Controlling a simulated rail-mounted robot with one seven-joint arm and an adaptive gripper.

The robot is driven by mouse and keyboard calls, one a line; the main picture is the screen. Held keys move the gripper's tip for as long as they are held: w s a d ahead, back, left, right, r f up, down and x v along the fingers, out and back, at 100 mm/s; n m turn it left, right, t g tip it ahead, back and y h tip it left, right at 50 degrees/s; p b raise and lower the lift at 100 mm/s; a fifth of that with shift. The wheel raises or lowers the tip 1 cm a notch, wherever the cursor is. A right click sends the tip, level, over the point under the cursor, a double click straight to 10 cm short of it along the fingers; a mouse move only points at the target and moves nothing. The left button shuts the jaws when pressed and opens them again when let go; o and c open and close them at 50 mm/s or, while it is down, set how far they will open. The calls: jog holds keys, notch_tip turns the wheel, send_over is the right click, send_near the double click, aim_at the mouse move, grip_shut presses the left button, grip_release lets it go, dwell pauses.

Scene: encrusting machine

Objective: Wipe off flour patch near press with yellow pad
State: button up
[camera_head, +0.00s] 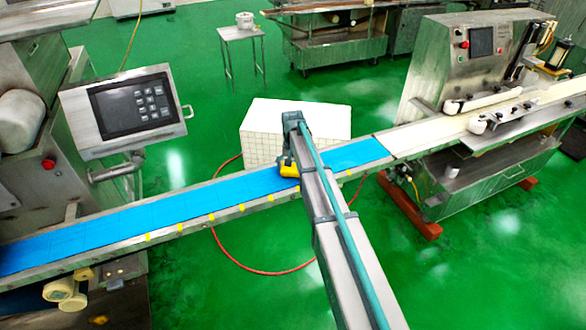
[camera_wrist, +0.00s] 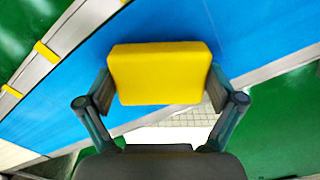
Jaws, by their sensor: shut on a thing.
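The yellow pad (camera_wrist: 160,73) is a rounded block held between the two fingers of my gripper (camera_wrist: 160,92) in the wrist view. In the head view a yellow bit of the pad (camera_head: 289,169) shows beside my gripper (camera_head: 291,160), over the blue conveyor belt (camera_head: 200,208). I cannot tell whether the pad touches the belt. The press is probably the machine with a dark screen (camera_head: 455,60) at the right, but this is not certain. No flour patch can be made out in either view; my arm hides part of the belt.
A control panel (camera_head: 136,108) on a bracket stands over the belt's left part. A white tiled box (camera_head: 320,115) is behind the belt. Metal rails with yellow clips (camera_head: 211,217) edge the belt. A red hose (camera_head: 222,250) lies on the green floor.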

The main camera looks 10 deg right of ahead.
jog(key=shift+r+p, duration=1.25)
jog(key=shift+r, duration=1.65)
jog(key=shift+r+p, duration=0.75)
jog(key=shift+r, duration=0.75)
